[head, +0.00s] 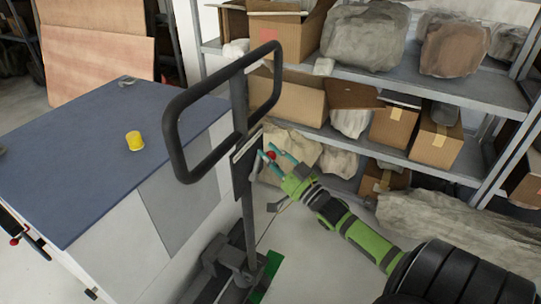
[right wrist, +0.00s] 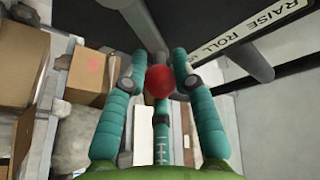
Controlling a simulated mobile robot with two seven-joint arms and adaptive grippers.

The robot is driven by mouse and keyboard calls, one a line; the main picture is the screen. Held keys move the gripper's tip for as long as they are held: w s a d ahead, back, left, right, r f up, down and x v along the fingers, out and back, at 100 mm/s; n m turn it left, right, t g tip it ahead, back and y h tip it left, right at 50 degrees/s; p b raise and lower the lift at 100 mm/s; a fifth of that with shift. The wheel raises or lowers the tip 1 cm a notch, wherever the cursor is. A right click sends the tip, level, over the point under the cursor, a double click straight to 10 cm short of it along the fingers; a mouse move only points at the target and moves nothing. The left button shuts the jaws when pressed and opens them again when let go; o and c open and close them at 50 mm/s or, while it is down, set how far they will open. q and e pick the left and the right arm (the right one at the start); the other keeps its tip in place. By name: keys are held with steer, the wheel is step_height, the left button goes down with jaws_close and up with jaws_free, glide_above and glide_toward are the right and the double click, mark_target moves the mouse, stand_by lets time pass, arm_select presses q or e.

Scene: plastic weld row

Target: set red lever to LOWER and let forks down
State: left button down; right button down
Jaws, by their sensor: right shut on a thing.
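A hand pallet truck with a black loop handle (head: 178,125) stands in the middle of the head view. Its base (head: 232,258) is low at the bottom; the forks cannot be made out. The red lever knob (head: 271,155) is small, just right of the handle's post, and shows as a red ball in the right wrist view (right wrist: 159,81). My right gripper (head: 270,153) is shut on the red lever, its teal fingers on either side of the knob. A label strip (right wrist: 250,35) beside it reads "RAISE ROLL", its rest hidden. My left gripper is out of view.
A blue-topped cabinet (head: 70,165) with a yellow spool (head: 134,140) stands close on the left. A metal shelf (head: 440,82) with boxes and wrapped bundles fills the back right. A large wrapped bundle (head: 450,228) lies low at the right. Some floor shows around the truck's base.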

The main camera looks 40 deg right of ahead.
steer(key=c, duration=1)
jaws_free()
steer(key=shift+d+r, duration=0.1)
steer(key=shift+s+f, duration=0.2)
steer(key=shift+f, duration=0.05)
steer(key=v, duration=1.1)
steer(key=shift+s, duration=0.25)
